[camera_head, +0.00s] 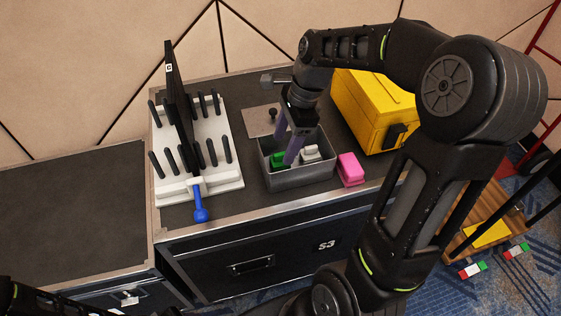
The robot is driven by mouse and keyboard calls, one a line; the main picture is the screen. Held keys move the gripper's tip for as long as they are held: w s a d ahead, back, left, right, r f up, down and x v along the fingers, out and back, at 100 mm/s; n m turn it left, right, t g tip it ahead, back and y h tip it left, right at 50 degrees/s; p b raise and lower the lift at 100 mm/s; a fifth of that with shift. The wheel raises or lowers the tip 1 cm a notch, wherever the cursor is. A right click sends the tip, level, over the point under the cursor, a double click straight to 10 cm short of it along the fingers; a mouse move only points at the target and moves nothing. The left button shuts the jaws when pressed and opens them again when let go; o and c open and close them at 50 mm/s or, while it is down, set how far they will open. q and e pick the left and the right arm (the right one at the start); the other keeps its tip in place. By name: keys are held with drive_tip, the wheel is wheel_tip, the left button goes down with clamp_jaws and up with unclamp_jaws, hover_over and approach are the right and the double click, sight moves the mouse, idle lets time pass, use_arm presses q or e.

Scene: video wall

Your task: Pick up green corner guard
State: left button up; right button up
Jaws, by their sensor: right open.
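The green corner guard (278,160) lies inside a grey open bin (290,182) on the case top. A white piece (311,152) lies beside it in the same bin. My right gripper (287,150) reaches down into the bin from above. Its purple fingers are apart, near the green guard, and one finger partly hides it. I cannot tell whether a finger touches the guard. Only a dark part of my left arm shows at the bottom left, and its gripper is out of view.
A white rack (226,178) with black pegs and an upright dark panel (182,105) stands left of the bin. A blue tool (200,208) hangs at its front. A pink block (350,169) and a yellow case (371,108) stand to the right. The left case top (70,215) is clear.

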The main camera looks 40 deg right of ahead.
sight(278, 160)
drive_tip(key=shift+x, duration=1)
drive_tip(key=shift+f, duration=0.1)
drive_tip(key=x, duration=0.5)
drive_tip(key=shift+a+b, duration=0.15)
drive_tip(key=shift+b, duration=0.2)
drive_tip(key=shift+c, duration=0.3)
clamp_jaws()
